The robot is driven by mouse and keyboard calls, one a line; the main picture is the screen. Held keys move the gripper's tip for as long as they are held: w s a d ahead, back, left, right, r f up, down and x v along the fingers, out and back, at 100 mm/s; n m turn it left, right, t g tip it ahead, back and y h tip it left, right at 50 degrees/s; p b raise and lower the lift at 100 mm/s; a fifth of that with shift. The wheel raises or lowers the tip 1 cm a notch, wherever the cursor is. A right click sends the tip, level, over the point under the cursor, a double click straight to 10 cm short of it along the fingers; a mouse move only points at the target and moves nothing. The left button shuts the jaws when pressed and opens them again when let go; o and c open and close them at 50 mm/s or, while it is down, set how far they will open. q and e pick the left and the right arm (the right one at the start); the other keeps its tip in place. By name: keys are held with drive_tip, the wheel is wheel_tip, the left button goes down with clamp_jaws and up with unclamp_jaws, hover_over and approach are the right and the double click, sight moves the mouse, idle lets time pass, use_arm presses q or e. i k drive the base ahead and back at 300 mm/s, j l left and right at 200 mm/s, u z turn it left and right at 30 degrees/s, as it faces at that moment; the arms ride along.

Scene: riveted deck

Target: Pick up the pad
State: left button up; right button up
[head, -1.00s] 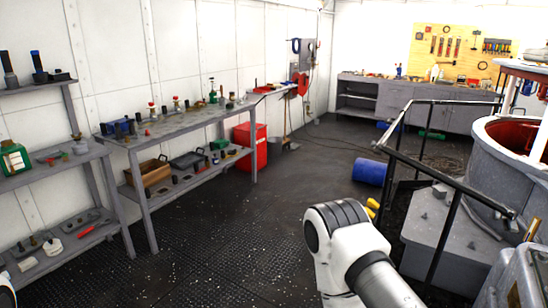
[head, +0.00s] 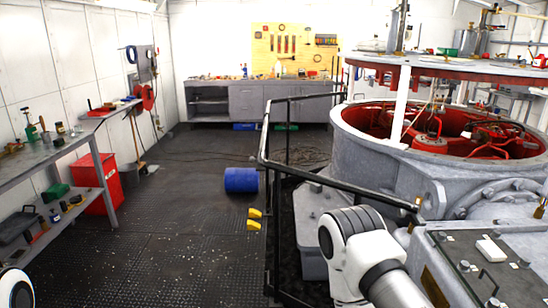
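No object is clearly recognisable as the pad. A small white rectangular item (head: 491,250) lies on the dark top of a grey console at the right; I cannot tell if it is the pad. A white, dark-banded part of my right arm shows at the bottom right, in front of the console's left side. A rounded part of my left arm shows at the bottom left corner. Neither gripper shows, so their fingers and anything in them are out of sight.
A black railing (head: 268,172) surrounds large grey machinery (head: 385,160) at the right. A blue barrel (head: 241,180) and yellow blocks (head: 254,212) are on the deck beside it. A workbench (head: 40,160) and red cabinet (head: 100,183) line the left.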

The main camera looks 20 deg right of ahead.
sight(491, 252)
drive_tip(key=i+l+z, duration=0.1)
drive_tip(key=z, duration=0.35)
drive_tip(key=i+z, duration=0.3)
drive_tip(key=z, duration=0.2)
drive_tip(key=i+j+z, duration=0.15)
drive_tip(key=z, duration=0.3)
drive_tip(key=i+j+z, duration=0.15)
drive_tip(key=z, duration=0.3)
drive_tip(key=i+j+z, duration=0.25)
drive_tip(key=z, duration=0.25)
drive_tip(key=i+j+z, duration=0.15)
drive_tip(key=j+z, duration=0.15)
drive_tip(key=z, duration=0.15)
drive_tip(key=j+z, duration=0.3)
drive_tip(key=z, duration=0.15)
drive_tip(key=i, duration=0.05)
